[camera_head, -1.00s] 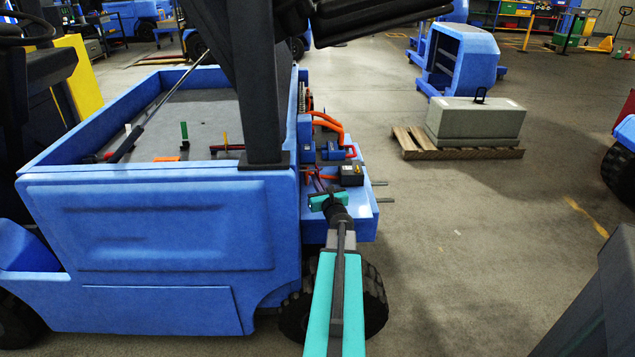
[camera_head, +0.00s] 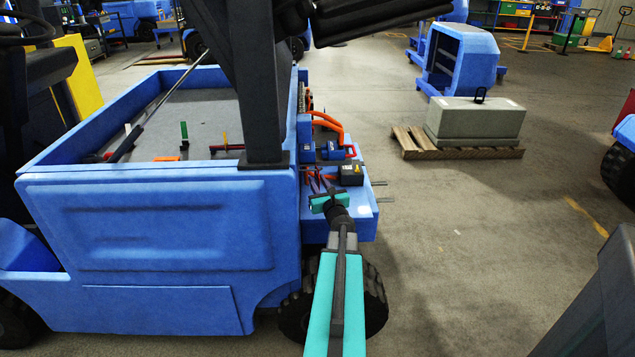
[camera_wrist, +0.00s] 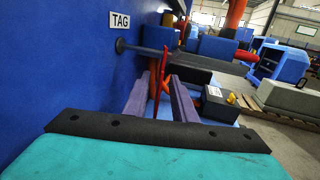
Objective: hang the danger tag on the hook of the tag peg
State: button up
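The tag peg (camera_wrist: 140,47) is a dark rod standing out from a blue wall, below a white "TAG" label (camera_wrist: 120,21) in the wrist view. The red danger tag (camera_wrist: 164,70) shows nearly edge-on at the peg, its upper part overlapping the rod and its lower part below it. Whether its hole is around the peg cannot be made out, and the hook end is unclear. My gripper (camera_wrist: 160,82) has its two purple fingers apart, one on each side of the tag's lower part. In the head view my gripper (camera_head: 318,184) is small, at the truck's blue rear ledge.
A black box with a yellow part (camera_wrist: 220,103) sits right of my fingers. Orange hoses (camera_head: 328,122) and a blue device (camera_head: 331,150) are behind the peg area. Thin prongs (camera_head: 383,199) stick out to the right. The floor farther right is clear up to a pallet (camera_head: 458,153).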

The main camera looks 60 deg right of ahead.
jog(key=p+v, duration=0.7)
jog(key=v, duration=0.5)
jog(key=shift+s+a, duration=0.25)
jog(key=shift+s, duration=0.05)
dwell(0.4)
jog(key=shift+s, duration=0.15)
dwell(0.6)
